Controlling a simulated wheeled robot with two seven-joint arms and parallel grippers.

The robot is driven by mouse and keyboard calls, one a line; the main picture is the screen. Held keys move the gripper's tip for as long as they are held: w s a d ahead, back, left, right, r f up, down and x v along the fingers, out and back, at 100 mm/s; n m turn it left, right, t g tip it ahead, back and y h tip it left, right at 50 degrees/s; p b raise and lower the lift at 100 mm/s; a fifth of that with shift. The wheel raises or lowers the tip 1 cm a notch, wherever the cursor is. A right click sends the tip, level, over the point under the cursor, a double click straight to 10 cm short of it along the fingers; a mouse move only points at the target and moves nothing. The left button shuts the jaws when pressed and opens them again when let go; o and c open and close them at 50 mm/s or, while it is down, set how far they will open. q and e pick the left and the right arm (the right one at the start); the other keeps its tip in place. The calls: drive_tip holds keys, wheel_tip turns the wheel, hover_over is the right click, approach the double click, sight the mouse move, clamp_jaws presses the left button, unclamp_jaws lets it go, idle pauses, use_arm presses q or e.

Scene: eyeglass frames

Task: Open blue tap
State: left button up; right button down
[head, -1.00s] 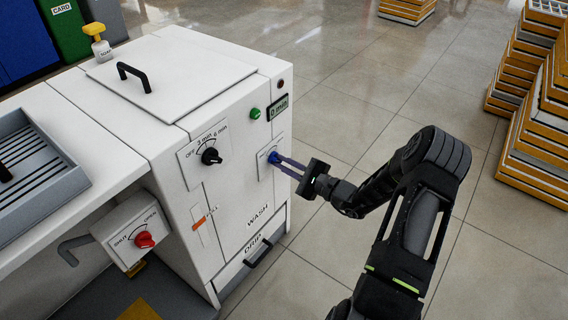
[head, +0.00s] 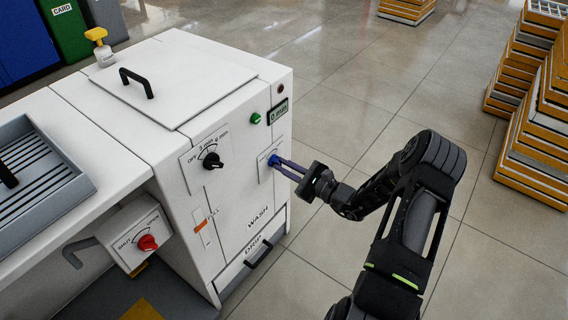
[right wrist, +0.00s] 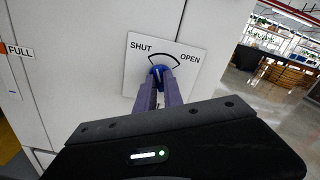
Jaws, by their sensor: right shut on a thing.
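The blue tap (head: 273,160) is a small round knob on the front of the white wash machine (head: 235,215). My left gripper is not in view.
A black timer knob (head: 211,159) and a green button (head: 255,114) are on the same machine. A red tap (head: 147,242) is on a box at the left. Stacked crates (head: 540,115) stand at the far right; the floor between is clear.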

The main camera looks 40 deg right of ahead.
drive_tip(key=m+p, duration=0.2)
drive_tip(key=m, duration=0.3)
drive_tip(key=shift+r+m+p, duration=0.1)
drive_tip(key=shift+m+p, duration=0.2)
drive_tip(key=m+p, duration=0.1)
drive_tip(key=m, duration=0.4)
drive_tip(key=shift+d+m+p, duration=0.15)
drive_tip(key=shift+m+p, duration=0.15)
drive_tip(key=shift+p, duration=0.05)
drive_tip(key=c, duration=1.5)
unclamp_jaws()
drive_tip(key=shift+o, duration=0.2)
drive_tip(key=v, duration=0.7)
drive_tip(key=shift+s+p, duration=0.35)
drive_tip(key=shift+p, duration=0.1)
drive_tip(key=shift+d, duration=0.15)
